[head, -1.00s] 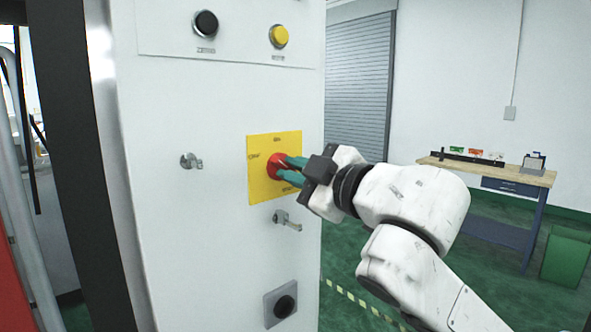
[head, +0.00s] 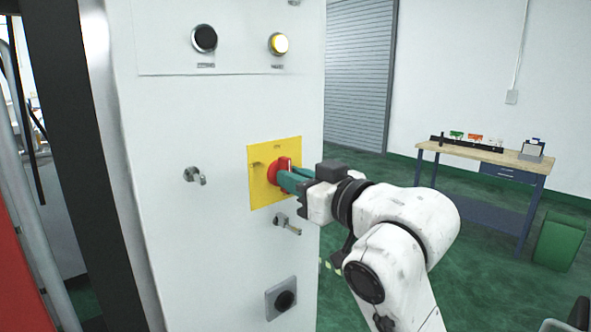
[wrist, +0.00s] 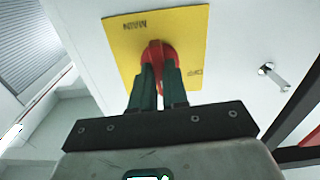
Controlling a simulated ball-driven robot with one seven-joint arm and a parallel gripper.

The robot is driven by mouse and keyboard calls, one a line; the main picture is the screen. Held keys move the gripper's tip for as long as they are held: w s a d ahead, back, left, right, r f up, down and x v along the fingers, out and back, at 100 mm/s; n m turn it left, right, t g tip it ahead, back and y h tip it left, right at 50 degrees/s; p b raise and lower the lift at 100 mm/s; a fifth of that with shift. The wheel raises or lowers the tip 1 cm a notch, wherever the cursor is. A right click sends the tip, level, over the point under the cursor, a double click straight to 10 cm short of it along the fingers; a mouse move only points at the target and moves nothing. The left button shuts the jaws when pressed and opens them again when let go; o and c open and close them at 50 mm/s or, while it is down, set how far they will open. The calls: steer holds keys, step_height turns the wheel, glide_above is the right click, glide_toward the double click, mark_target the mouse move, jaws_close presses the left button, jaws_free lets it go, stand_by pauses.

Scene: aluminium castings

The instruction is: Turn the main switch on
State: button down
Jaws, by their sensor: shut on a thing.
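The main switch is a red rotary knob (head: 281,170) on a yellow plate (head: 263,191) on the front of the white cabinet. My gripper (head: 290,179) reaches it from the right, its green fingers shut on the red knob. In the wrist view the two fingers (wrist: 158,82) stand on either side of the red grip bar (wrist: 154,54), on the yellow plate (wrist: 190,30). The word MAIN reads upside down there, with a smaller marking at the right. The fingers hide part of the knob.
A workbench (head: 480,160) and green bin (head: 559,240) stand well off to the right.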

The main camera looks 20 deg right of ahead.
steer(key=shift+f+m, duration=0.1)
steer(key=shift+m, duration=0.4)
steer(key=c, duration=1.1)
jaws_free()
steer(key=shift+c, duration=0.2)
steer(key=b+v, duration=0.4)
steer(key=v, duration=0.4)
steer(key=shift+d, duration=0.2)
steer(key=shift+s+b, duration=0.25)
steer(key=shift+b, duration=0.5)
